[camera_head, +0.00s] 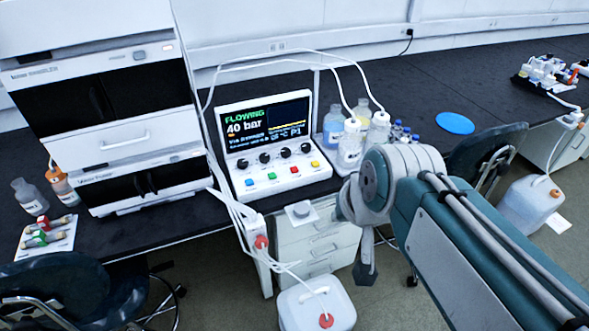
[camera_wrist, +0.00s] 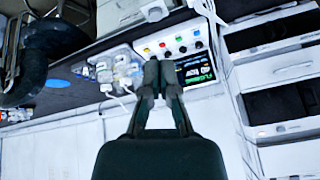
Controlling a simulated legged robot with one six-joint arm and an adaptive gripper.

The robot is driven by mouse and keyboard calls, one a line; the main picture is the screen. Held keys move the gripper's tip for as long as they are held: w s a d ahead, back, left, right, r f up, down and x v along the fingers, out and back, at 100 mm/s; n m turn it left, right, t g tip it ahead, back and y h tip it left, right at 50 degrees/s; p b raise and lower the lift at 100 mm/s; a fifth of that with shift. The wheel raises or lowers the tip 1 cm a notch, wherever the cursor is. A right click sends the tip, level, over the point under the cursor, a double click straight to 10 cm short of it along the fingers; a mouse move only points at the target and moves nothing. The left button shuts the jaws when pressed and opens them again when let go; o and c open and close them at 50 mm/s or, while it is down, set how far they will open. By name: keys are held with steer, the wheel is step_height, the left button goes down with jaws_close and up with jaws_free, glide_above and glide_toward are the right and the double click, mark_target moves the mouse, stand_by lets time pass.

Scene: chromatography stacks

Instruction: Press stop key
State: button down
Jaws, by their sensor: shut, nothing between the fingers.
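The control box (camera_head: 275,150) stands on the black bench, its tilted screen (camera_head: 266,124) reading "FLOWING" and "40 bar". In the wrist view the box appears upside down, with the red key (camera_wrist: 162,45) and yellow key (camera_wrist: 147,50) beyond my fingertips. My gripper (camera_wrist: 160,64) is shut and empty, overlapping part of the screen; no contact with a key shows.
Instrument stacks (camera_head: 110,100) stand left of the box. Bottles with white tubes (camera_head: 350,145) stand close on its right, partly behind my arm. A white waste can (camera_head: 316,303) is on the floor below. Chairs stand at both sides. A blue disc (camera_head: 455,123) lies on the bench.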

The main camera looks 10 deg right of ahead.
steer(key=w+a+m+y, duration=0.2)
steer(key=w+m, duration=0.3)
steer(key=w, duration=0.9)
steer(key=m+t, duration=0.3)
steer(key=m, duration=1.3)
glide_above(296, 169)
step_height(296, 169, down, 19)
steer(key=shift+r+y, duration=0.15)
steer(key=shift+y, duration=0.25)
steer(key=shift+a, duration=0.1)
steer(key=shift+f, duration=4.45)
